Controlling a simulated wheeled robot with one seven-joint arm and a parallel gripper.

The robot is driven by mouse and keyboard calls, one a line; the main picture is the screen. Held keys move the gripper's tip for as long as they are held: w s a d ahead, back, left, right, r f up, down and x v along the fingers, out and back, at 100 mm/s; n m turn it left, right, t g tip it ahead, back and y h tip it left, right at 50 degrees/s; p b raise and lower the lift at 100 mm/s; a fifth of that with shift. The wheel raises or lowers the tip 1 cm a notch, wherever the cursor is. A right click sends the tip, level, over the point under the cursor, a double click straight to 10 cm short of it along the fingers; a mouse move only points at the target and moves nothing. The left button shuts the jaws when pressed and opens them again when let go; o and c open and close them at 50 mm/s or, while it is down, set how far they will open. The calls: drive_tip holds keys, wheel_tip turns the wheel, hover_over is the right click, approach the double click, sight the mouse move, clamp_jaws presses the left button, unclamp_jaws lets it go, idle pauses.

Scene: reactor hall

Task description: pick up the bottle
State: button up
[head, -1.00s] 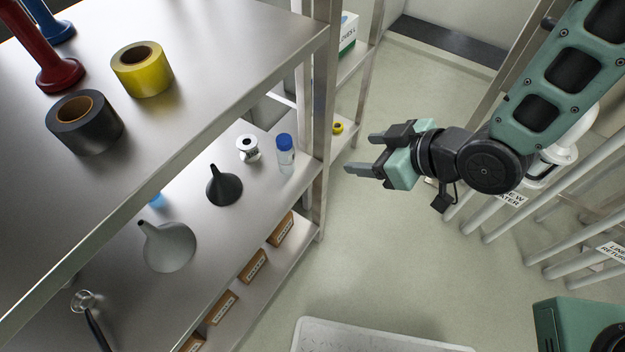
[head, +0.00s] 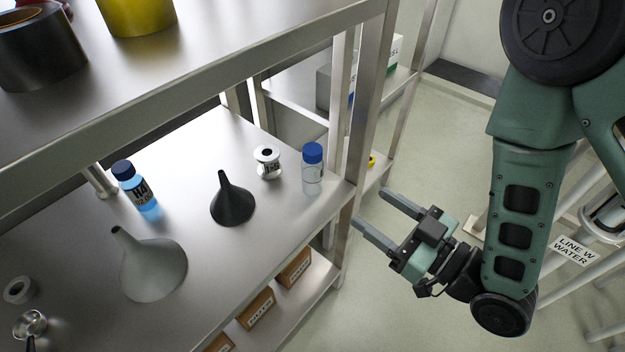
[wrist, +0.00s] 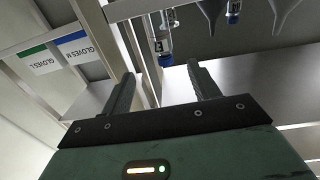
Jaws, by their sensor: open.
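A clear bottle with a blue cap (head: 312,172) stands upright on the middle shelf near its right end. It also shows in the wrist view (wrist: 164,38), upside down, ahead of and between my fingers. A second bottle (head: 138,190), with blue liquid, a dark cap and a label, stands farther left on that shelf; it partly shows in the wrist view (wrist: 233,11). My gripper (head: 372,207) is open and empty, outside the shelf's right end, its fingers pointing toward the rack post. It is apart from both bottles.
The shelf post (head: 362,120) stands close to my fingertips. A wire spool (head: 267,162), a black funnel (head: 232,203) and a grey funnel (head: 152,267) share the shelf. Pipes (head: 560,265) stand right; floor below is open.

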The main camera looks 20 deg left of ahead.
sight(320, 170)
drive_tip(key=b+x, duration=0.2)
drive_tip(key=x, duration=0.7)
drive_tip(key=shift+w+a, duration=0.1)
drive_tip(key=shift+a, duration=0.1)
drive_tip(key=shift+r+b+x, duration=0.25)
drive_tip(key=shift+b+x, duration=0.05)
drive_tip(key=shift+x, duration=1.1)
drive_tip(key=shift+r+b+x, duration=0.2)
drive_tip(key=shift+b+x, duration=0.1)
drive_tip(key=shift+x, duration=1.1)
drive_tip(key=c, duration=1.1)
